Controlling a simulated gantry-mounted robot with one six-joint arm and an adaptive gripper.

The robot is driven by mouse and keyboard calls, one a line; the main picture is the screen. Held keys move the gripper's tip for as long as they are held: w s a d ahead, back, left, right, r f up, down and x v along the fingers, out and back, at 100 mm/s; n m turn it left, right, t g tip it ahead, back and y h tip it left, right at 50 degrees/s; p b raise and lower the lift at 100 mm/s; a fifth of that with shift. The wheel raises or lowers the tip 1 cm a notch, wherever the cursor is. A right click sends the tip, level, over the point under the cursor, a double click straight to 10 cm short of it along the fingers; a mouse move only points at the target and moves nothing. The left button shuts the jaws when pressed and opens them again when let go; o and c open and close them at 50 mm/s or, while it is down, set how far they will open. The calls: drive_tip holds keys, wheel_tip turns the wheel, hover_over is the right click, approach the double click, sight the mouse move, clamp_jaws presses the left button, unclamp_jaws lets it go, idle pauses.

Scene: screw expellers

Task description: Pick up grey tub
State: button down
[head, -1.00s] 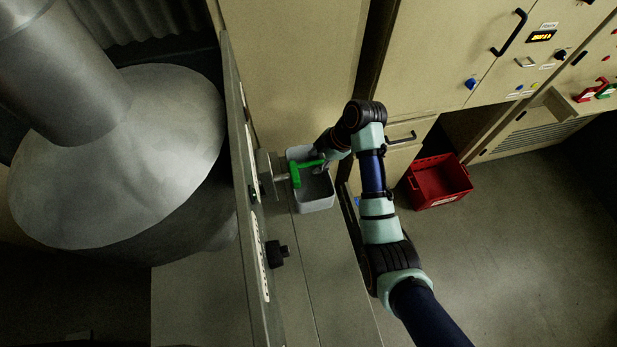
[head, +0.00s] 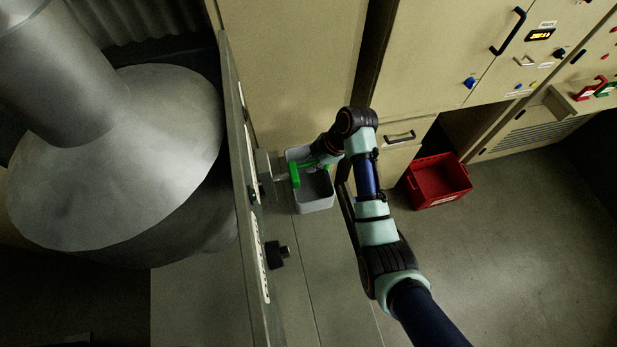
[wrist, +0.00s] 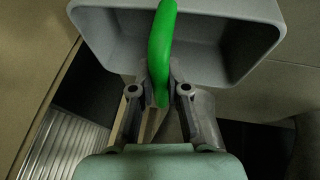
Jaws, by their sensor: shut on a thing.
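The grey tub (head: 318,198) is an open box with rounded corners on the grey ledge beside the machine panel in the head view. A bent green handle (head: 295,175) crosses over its opening. In the wrist view the tub (wrist: 235,45) fills the top, with the green handle (wrist: 162,45) running down over it. In the head view my arm hides the fingertips.
A grey fitting (head: 266,168) on the machine panel is close to the tub's left side. A black knob (head: 277,254) sticks out below it. A red crate (head: 437,181) stands on the floor to the right. Beige cabinets stand behind.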

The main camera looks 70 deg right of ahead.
drive_tip(key=shift+r, duration=0.1)
wheel_tip(320, 180, up, 10)
drive_tip(key=shift+p, duration=0.4)
